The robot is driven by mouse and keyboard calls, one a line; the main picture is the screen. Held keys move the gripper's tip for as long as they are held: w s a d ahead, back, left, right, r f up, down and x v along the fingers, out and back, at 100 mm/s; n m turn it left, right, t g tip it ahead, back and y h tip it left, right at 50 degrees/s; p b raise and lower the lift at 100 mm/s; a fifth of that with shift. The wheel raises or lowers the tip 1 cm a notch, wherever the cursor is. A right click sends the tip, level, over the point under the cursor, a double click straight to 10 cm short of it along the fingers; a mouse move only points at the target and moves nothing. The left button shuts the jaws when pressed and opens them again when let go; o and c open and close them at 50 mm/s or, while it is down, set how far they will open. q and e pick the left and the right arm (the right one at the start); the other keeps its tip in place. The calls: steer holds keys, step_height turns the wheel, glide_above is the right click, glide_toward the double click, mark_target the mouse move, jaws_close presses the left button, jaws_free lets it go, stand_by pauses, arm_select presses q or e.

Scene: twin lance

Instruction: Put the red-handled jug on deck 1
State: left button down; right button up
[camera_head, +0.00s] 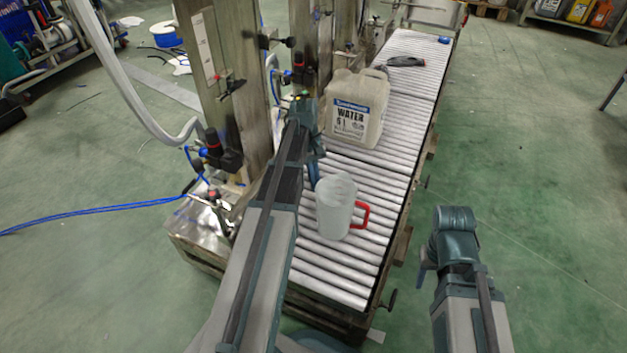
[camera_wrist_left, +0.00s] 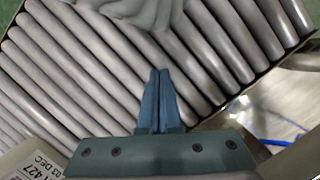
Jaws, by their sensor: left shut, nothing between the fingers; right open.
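The jug (camera_head: 335,207) is a translucent white pitcher with a red handle (camera_head: 361,214) on its right side. It stands upright on the near part of the roller conveyor (camera_head: 320,272). My left gripper (camera_head: 314,172) is shut and empty just behind the jug, partly hidden by its own arm. In the left wrist view its closed blue fingers (camera_wrist_left: 160,100) point down over the rollers, and a pale translucent shape, likely the jug, shows at the top edge. My right gripper (camera_head: 424,268) is open and empty right of the conveyor, over the floor. No label for deck 1 is readable.
A water canister (camera_head: 356,108) stands on the conveyor behind the jug, close to my left gripper. A dark handheld tool (camera_head: 405,62) lies farther back. Metal posts (camera_head: 228,85) with valves and blue hoses line the left side. The green floor (camera_head: 520,170) on the right is clear.

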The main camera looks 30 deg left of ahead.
mark_target(323, 200)
arm_select(q)
steer(key=b+x, duration=0.2)
steer(key=x, duration=0.1)
steer(key=shift+f, duration=0.15)
steer(key=shift+s+d+r, duration=0.15)
steer(key=shift+s+d, duration=0.3)
steer(key=shift+d, duration=0.1)
steer(key=shift+s+d+r, duration=0.15)
steer(key=shift+s+d, duration=0.3)
steer(key=shift+d, duration=0.15)
steer(key=shift+s+d, duration=0.2)
steer(key=shift+d, duration=0.3)
arm_select(e)
steer(key=shift+f, duration=1.35)
arm_select(q)
steer(key=s+d, duration=0.1)
steer(key=d, duration=0.1)
steer(key=s+d, duration=0.3)
steer(key=d, duration=0.1)
steer(key=shift+s+d, duration=0.2)
steer(key=shift+s, duration=0.05)
steer(key=shift+w, duration=0.1)
steer(key=shift+a, duration=0.15)
